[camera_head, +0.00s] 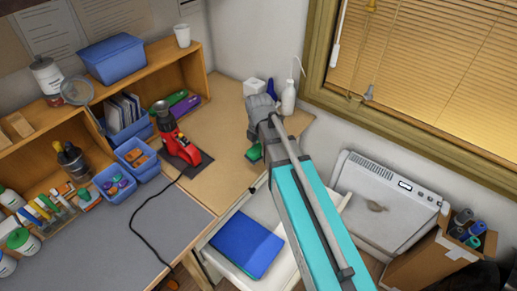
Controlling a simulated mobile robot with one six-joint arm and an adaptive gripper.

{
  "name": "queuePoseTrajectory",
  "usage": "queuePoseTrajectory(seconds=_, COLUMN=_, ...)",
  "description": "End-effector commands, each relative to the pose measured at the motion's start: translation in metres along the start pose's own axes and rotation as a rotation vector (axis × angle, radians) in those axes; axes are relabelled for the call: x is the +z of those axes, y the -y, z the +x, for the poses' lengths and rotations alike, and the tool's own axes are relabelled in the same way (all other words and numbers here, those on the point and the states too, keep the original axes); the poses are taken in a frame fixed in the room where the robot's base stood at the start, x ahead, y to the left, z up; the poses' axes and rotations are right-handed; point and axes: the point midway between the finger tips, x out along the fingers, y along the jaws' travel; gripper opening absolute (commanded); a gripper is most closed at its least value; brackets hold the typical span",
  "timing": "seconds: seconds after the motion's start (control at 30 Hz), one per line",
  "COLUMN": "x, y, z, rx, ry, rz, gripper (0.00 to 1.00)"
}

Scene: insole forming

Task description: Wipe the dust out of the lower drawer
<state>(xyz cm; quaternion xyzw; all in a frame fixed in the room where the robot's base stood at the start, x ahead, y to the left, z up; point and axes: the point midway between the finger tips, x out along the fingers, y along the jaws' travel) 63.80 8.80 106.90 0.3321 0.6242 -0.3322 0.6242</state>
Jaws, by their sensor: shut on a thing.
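A white drawer (217,241) stands pulled out below the wooden desk, with a blue folder-like sheet (246,247) lying in it. No dust can be made out, and my arm covers the drawer's right part. I cannot tell whether this is the lower drawer. My gripper (257,143) is over the desk's right part, beyond the drawer, its fingers mostly hidden by my wrist. It appears shut on a small green block (254,153), perhaps a sponge, partly hidden. I cannot tell whether the block touches the desk.
A red tool (178,146) with a black cord stands left of my gripper. Blue bins (138,159) line the shelf. A white heater (386,205) and a cardboard box (425,261) are at right.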

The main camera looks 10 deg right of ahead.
Motion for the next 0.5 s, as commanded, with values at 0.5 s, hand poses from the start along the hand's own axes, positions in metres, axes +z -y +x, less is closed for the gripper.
queuePoseTrajectory(seconds=0.5, x=0.000, y=0.000, z=0.035, rx=0.000, ry=0.000, rz=0.000, gripper=0.20)
